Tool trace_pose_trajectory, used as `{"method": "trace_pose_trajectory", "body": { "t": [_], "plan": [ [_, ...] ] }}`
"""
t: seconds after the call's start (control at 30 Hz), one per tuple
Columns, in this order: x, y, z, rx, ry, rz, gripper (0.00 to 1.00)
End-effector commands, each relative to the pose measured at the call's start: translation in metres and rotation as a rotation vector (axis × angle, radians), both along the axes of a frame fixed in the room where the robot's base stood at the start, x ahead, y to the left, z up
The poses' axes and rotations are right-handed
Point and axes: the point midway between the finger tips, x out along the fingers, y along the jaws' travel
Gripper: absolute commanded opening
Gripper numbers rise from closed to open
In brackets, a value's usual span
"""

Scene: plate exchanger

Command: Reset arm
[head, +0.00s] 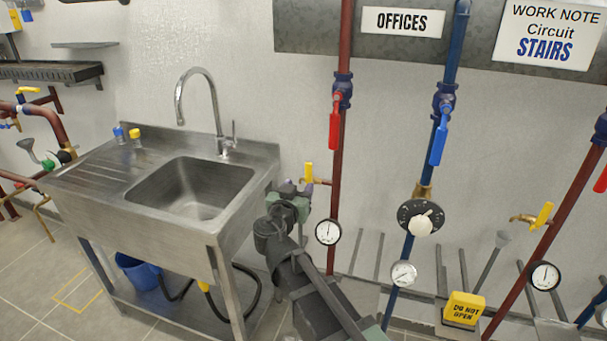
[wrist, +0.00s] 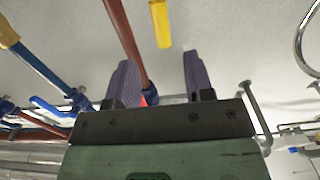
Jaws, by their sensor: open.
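My gripper (head: 300,187) is in the middle of the head view, just right of the sink and close to a small yellow valve handle (head: 308,172) on the red pipe. In the wrist view, its two purple fingers (wrist: 160,78) stand apart with nothing held between them. The yellow handle (wrist: 160,22) shows beyond the fingertips, and a red pipe (wrist: 123,40) runs behind the gap. Contact between handle and fingers is not visible. My arm reaches up from the bottom of the head view.
The steel sink (head: 205,190) stands left of my arm. Right are a red lever (head: 335,130), a blue lever (head: 438,145), gauges (head: 328,232), a black dial (head: 421,219) and a yellow "DO NOT OPEN" block (head: 464,309). Signs hang above. Blank wall lies between faucet (head: 207,100) and red pipe.

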Motion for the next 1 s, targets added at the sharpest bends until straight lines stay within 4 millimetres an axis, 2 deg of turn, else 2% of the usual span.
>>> {"method": "trace_pose_trajectory", "body": {
  "t": [0.07,0.17,0.2,0.27,0.33,0.43,0.5,0.6,0.7,0.77,1.0],
  "plan": [
    [-0.002,-0.006,-0.003,-0.088,0.043,-0.033,0.48],
    [-0.017,-0.027,-0.030,-0.208,0.252,-0.116,0.48],
    [-0.030,-0.042,-0.046,-0.251,0.394,-0.145,0.48],
    [-0.053,-0.075,-0.065,-0.294,0.655,-0.166,0.48],
    [-0.086,-0.110,-0.083,-0.299,0.957,-0.130,0.48],
    [-0.137,-0.148,-0.091,-0.220,1.323,0.028,0.48],
    [-0.171,-0.168,-0.082,-0.104,1.496,0.170,0.48],
    [-0.198,-0.194,-0.062,0.099,1.578,0.255,0.48],
    [-0.201,-0.222,-0.051,0.184,1.568,0.212,0.48],
    [-0.200,-0.233,-0.049,0.204,1.563,0.189,0.48],
    [-0.199,-0.238,-0.052,0.213,1.561,0.176,0.48]
  ]
}}
